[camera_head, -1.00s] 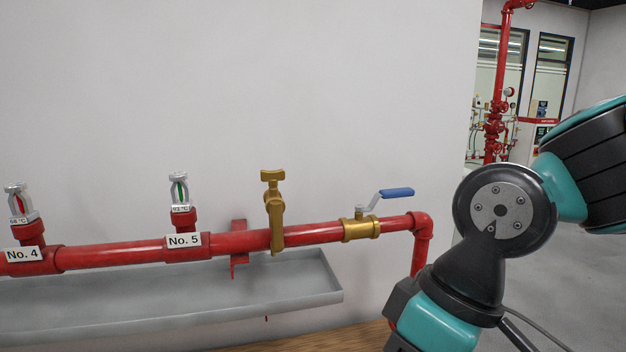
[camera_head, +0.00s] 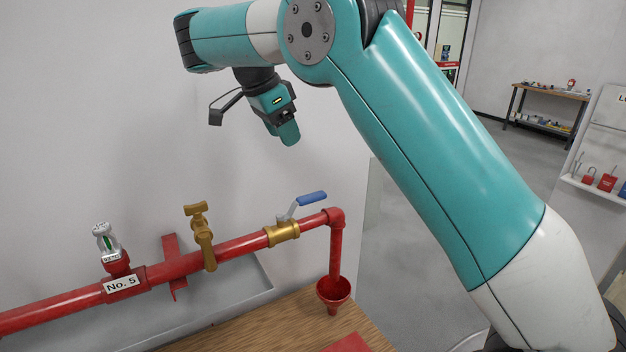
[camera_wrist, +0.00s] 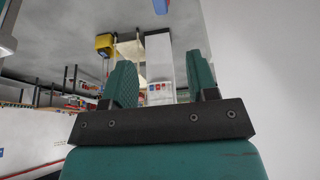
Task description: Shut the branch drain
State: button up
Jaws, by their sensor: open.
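A brass ball valve (camera_head: 283,233) with a blue lever (camera_head: 312,198) sits near the right end of the red pipe (camera_head: 240,246). The lever points right, roughly along the pipe and a little above it. My gripper (camera_head: 289,136) hangs above the valve, pointing down, apart from the lever. In the wrist view my gripper (camera_wrist: 163,82) has its two green fingers spread with nothing between them. A small blue piece (camera_wrist: 161,6) shows at the top edge there; I cannot be sure it is the lever.
The pipe turns down into a red funnel (camera_head: 333,291) above a wooden surface (camera_head: 300,312). A plain wall stands behind.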

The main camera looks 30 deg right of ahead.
aim_at(315, 194)
jog(key=b+x, duration=0.8)
jog(key=x, duration=0.9)
jog(key=shift+d+f, duration=0.1)
jog(key=shift+d, duration=0.1)
grip_shut()
